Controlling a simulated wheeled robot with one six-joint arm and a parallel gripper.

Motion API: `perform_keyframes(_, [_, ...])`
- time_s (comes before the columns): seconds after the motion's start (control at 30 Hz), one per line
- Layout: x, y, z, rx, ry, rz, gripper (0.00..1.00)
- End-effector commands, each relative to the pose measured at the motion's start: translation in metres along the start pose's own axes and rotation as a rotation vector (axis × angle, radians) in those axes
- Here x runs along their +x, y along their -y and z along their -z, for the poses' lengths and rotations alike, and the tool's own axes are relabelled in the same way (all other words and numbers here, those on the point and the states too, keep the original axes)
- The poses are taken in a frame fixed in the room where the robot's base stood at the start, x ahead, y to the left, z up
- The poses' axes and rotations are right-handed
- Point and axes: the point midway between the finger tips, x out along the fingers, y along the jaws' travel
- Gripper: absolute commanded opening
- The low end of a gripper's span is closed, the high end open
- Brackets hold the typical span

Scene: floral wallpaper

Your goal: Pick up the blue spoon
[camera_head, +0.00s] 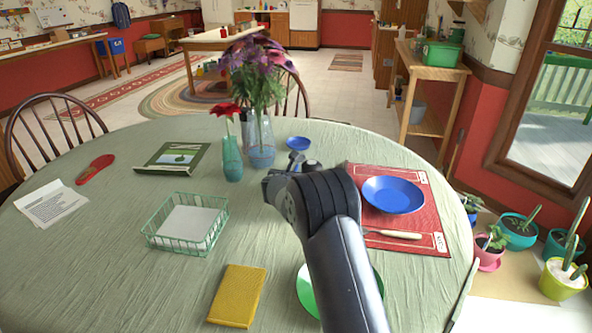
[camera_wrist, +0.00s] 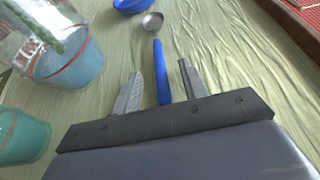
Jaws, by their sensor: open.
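The blue spoon (camera_wrist: 161,75) shows in the wrist view, with a long blue handle and a round silver bowl (camera_wrist: 152,22) pointing away from me. It appears to lie on the green tablecloth. My gripper (camera_wrist: 158,82) is open, with one finger on each side of the handle and a gap on both sides. The near end of the handle is hidden by the gripper's body. In the head view my gripper (camera_head: 293,165) is over the middle of the table, and the spoon is mostly hidden behind my arm.
Glass vases (camera_head: 261,145) with flowers stand left of my gripper. A small blue bowl (camera_head: 298,143) is just beyond it. A blue plate (camera_head: 393,195) sits on a red placemat (camera_head: 430,220) at right.

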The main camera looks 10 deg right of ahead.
Motion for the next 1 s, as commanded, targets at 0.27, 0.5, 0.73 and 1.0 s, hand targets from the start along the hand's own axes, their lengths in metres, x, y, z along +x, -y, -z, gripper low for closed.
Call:
perform_keyframes(0.27, [0.0028, 0.0000, -0.0004, 0.000, 0.001, 0.000, 0.41])
perform_keyframes(0.5, [0.0027, 0.0000, -0.0004, 0.000, 0.001, 0.000, 0.23])
perform_keyframes(0.73, [0.0026, 0.0000, -0.0004, 0.000, 0.001, 0.000, 0.04])
perform_keyframes(1.0, [0.0025, -0.0001, -0.0006, 0.000, 0.001, -0.001, 0.00])
